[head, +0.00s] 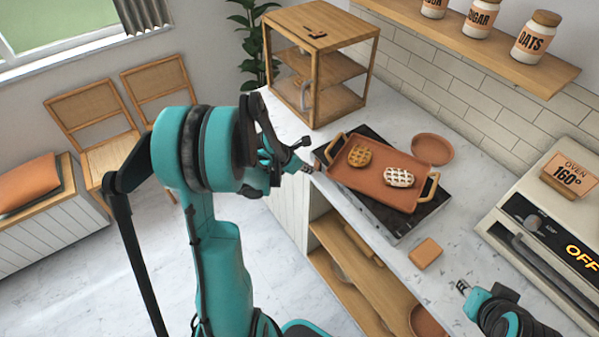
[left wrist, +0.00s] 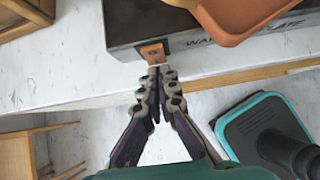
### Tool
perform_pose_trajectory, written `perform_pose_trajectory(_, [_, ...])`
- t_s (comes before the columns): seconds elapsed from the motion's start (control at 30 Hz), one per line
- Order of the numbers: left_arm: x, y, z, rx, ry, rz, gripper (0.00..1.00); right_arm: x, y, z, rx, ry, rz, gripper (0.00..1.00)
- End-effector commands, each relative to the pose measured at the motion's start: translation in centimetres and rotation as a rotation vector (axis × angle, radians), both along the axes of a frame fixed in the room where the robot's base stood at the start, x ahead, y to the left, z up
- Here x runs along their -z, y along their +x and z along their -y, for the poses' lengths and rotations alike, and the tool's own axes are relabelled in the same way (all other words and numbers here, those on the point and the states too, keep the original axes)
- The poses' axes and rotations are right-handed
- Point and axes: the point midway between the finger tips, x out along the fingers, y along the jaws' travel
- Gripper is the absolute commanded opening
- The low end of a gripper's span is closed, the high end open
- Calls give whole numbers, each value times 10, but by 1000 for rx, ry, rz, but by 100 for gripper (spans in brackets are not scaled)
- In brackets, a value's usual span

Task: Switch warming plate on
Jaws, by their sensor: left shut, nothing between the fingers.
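The warming plate (head: 408,229) is a dark slab on the counter, mostly covered by a terracotta tray (head: 368,188) with two waffles. My left gripper (head: 308,169) is shut and empty at the plate's near left corner. In the left wrist view its fingertips (left wrist: 155,66) are right at the switch's lower edge; I cannot tell whether they touch. My right gripper (head: 463,287) is over the counter's front, its opening unclear.
A wooden shelf box (head: 318,105) stands at the counter's back left. A round terracotta dish (head: 432,149) is behind the tray, and a small orange block (head: 425,253) lies in front of the plate. An oven (head: 550,235) reading OFF stands at the right.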

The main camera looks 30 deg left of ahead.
Motion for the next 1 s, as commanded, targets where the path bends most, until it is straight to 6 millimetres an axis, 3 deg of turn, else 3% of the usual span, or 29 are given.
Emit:
perform_pose_trajectory(0.4, [0, 4, 1, 0, 0, 0, 0, 1, 0, 0, 0, 0, 0, 30])
perform_pose_trajectory(0.53, [6, 9, 4, 2, 2, 0, 0, 10, 0, 0, 0, 0, 0, 30])
perform_pose_trajectory(1.0, [-6, 9, 3, 0, 0, 0, 0, 0, 0, 0, 0, 0, 0, 30])
